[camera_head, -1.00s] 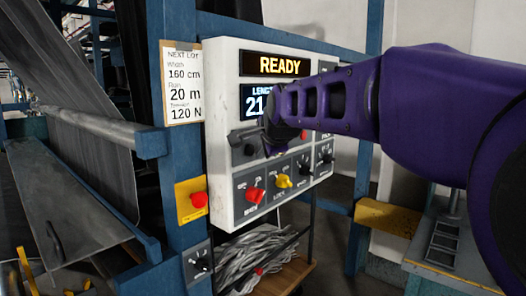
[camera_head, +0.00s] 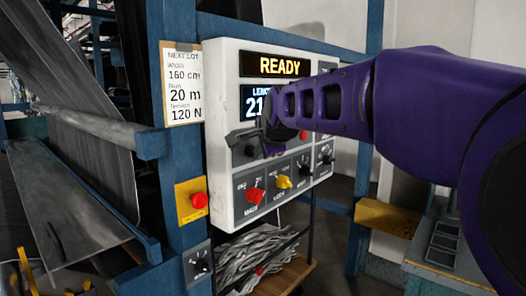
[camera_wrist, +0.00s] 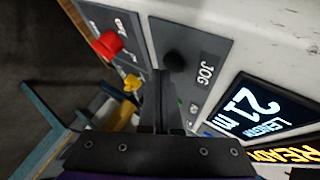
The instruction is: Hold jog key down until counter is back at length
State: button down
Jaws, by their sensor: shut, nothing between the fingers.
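The black round jog key (camera_wrist: 175,61) sits on a grey plate marked JOG in the wrist view. The length counter (camera_wrist: 254,108) reads 21 m there; it is partly covered by my arm in the head view (camera_head: 252,104). My gripper (camera_wrist: 161,74) is shut and empty, its fingertips right beside the jog key. I cannot tell whether they touch it. In the head view my gripper (camera_head: 240,138) is in front of the panel's middle row. The white control panel (camera_head: 223,70) carries a lit READY sign (camera_head: 278,66).
A card (camera_head: 182,85) left of the panel reads width 160 cm, run 20 m, tension 120 N. A red button on a yellow plate (camera_head: 184,213) is below it. Red (camera_head: 254,195) and yellow (camera_head: 283,182) knobs sit low on the panel. Blue frame posts stand around.

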jog(key=shift+w+a, duration=0.35)
jog(key=shift+a, duration=0.15)
dwell(2.0)
jog(key=shift+d, duration=0.15)
dwell(1.5)
jog(key=shift+s+d, duration=0.5)
jog(key=shift+d, duration=0.05)
jog(key=shift+b, duration=0.3)
